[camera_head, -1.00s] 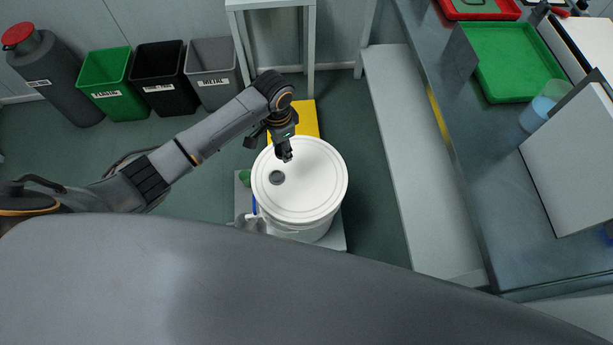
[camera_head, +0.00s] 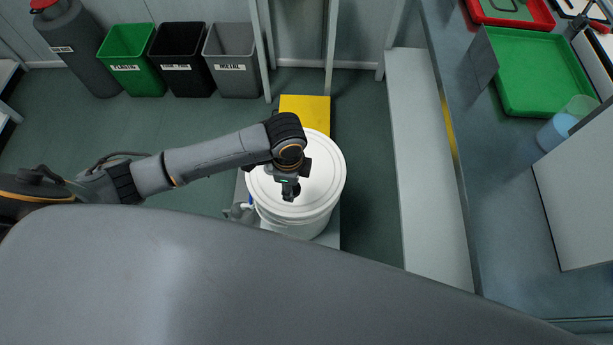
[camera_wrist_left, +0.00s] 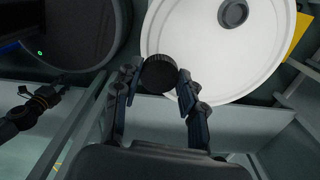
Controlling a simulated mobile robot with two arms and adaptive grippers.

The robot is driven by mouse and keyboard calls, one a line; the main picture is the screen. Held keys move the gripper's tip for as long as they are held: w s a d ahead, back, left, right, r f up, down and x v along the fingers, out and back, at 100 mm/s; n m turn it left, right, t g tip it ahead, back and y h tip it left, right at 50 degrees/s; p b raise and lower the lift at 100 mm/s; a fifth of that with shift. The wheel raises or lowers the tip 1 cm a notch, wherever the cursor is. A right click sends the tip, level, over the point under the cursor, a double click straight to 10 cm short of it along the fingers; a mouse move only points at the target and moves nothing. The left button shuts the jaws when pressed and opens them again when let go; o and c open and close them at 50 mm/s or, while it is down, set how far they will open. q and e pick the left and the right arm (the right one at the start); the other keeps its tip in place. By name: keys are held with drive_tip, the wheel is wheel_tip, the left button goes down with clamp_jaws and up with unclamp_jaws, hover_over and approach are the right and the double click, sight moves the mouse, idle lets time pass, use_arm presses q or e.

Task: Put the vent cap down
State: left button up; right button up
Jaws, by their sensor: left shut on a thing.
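The vent cap (camera_wrist_left: 159,73) is a small dark round piece in the left wrist view. My left gripper (camera_wrist_left: 158,85) is shut on it, with one finger on each side. In the head view my left gripper (camera_head: 290,194) points down over the front part of the white drum lid (camera_head: 325,172). The lid also shows in the left wrist view (camera_wrist_left: 185,35), with a round grey fitting (camera_wrist_left: 233,13) beyond the cap. In the head view my gripper and arm hide that fitting. I cannot tell whether the cap touches the lid. My right gripper does not show.
The drum stands on a pale platform, with a yellow panel (camera_head: 304,112) behind it. Green (camera_head: 131,62), black and grey bins stand at the back left. A bench (camera_head: 490,180) with a green tray (camera_head: 540,72) is at the right. Floor is clear between drum and bins.

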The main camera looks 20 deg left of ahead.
use_arm(q)
drive_tip(key=b, duration=0.1)
hover_over(308, 184)
drive_tip(key=s, duration=0.1)
wheel_tip(308, 184, down, 6)
drive_tip(key=shift+a+r, duration=0.1)
drive_tip(key=shift+a, duration=0.05)
drive_tip(key=shift+w+f, duration=0.3)
drive_tip(key=shift+f, duration=0.15)
drive_tip(key=shift+w+f+b, duration=0.15)
drive_tip(key=shift+f+b, duration=0.2)
drive_tip(key=shift+f, duration=1.35)
drive_tip(key=shift+f, duration=0.2)
drive_tip(key=o, duration=1.2)
drive_tip(key=shift+o, duration=0.2)
